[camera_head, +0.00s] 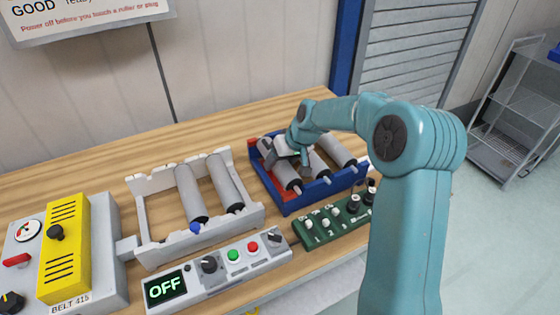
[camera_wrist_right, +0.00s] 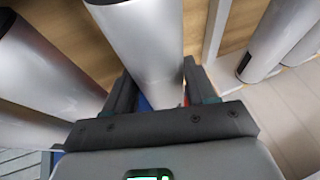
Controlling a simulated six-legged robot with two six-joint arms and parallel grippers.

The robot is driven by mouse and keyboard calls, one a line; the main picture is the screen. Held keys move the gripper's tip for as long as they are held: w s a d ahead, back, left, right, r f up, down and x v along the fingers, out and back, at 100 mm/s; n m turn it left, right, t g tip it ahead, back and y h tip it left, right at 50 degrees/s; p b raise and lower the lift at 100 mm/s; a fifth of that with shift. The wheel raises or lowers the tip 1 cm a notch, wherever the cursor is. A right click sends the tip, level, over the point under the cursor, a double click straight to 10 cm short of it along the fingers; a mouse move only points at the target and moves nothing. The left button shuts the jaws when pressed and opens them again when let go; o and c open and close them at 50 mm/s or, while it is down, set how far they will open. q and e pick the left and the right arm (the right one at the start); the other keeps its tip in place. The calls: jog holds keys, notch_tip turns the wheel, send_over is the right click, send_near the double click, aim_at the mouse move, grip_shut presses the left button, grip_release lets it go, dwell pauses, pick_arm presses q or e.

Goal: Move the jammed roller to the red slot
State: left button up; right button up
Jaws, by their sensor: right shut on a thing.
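My right gripper (camera_head: 284,152) reaches down over the blue rack (camera_head: 320,193) and is shut on a grey roller (camera_head: 279,170) at the rack's left end. Red patches mark the red slot (camera_head: 253,143) at that end, at and under this roller. I cannot tell whether the roller rests fully in the slot. In the right wrist view the roller (camera_wrist_right: 148,40) runs between the two dark fingers (camera_wrist_right: 157,88). Two other grey rollers lie in the rack to its right, one partly behind the gripper (camera_head: 319,163). My left gripper is out of view.
A white conveyor frame (camera_head: 141,212) left of the rack holds two rollers, one with a blue end (camera_head: 196,227), and has a gap at its left. A control box reading OFF (camera_head: 166,288), a green panel (camera_head: 330,227) and a yellow unit (camera_head: 62,250) stand around it.

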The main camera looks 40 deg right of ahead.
jog(key=shift+f, duration=0.2)
dwell(0.3)
jog(key=o, duration=1.5)
jog(key=shift+f, duration=0.1)
jog(key=shift+b, duration=0.3)
jog(key=v, duration=1.6)
jog(key=shift+r+b, duration=0.25)
jog(key=shift+b, duration=0.05)
jog(key=shift+s, duration=0.1)
